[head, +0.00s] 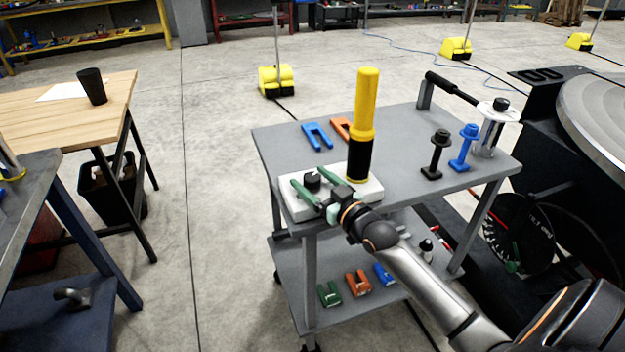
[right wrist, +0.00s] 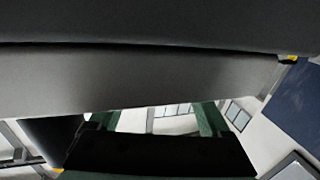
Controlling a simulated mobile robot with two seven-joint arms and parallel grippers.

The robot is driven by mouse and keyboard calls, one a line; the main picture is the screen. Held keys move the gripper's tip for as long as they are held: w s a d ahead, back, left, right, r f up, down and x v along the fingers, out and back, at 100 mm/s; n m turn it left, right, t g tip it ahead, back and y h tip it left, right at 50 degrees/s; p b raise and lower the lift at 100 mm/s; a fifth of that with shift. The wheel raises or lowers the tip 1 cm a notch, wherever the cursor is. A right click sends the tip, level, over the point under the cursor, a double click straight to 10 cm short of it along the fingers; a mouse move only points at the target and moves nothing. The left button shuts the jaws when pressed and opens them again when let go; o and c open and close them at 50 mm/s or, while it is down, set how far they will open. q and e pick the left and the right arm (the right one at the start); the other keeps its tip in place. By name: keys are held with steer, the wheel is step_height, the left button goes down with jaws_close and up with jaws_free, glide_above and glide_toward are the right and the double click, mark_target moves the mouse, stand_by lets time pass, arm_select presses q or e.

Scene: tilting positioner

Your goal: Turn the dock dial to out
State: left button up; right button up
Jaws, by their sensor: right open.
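The dock is a pale block (head: 290,209) at the front left corner of the grey cart. A small black knob (head: 312,180), which looks like the dock dial, sits on its left part. A yellow and black cylinder (head: 366,110) stands upright at the block's right end. My right gripper (head: 307,179) is open, its green fingers on either side of the knob. I cannot tell whether they touch it. Any dial markings are too small to read. In the right wrist view green fingers (right wrist: 211,118) show behind a dark shape that I cannot identify. My left gripper is not in view.
Blue (head: 317,136) and orange (head: 341,128) forked pieces lie behind the dock. Black (head: 436,153) and blue (head: 465,147) pegs stand at the cart's right. A lever fixture (head: 487,135) is at the back right corner. A large round table (head: 598,105) stands beyond it.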

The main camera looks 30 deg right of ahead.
steer(key=shift+w, duration=0.1)
steer(key=shift+c, duration=0.3)
jaws_close()
steer(key=shift+r+m+h+p, duration=0.45)
steer(key=shift+h+p, duration=0.35)
steer(key=shift+p, duration=0.4)
steer(key=shift+f+m+h+p, duration=0.1)
steer(key=shift+m+h+p, duration=0.35)
steer(key=shift+h+p, duration=0.2)
steer(key=shift+f+m+h+p, duration=0.15)
steer(key=shift+m+h+p, duration=0.35)
steer(key=shift+h+p, duration=0.2)
steer(key=shift+f, duration=0.1)
steer(key=shift+o, duration=0.3)
jaws_free()
steer(key=s+a, duration=0.2)
steer(key=s, duration=1)
steer(key=shift+s+a, duration=0.15)
steer(key=shift+a, duration=0.1)
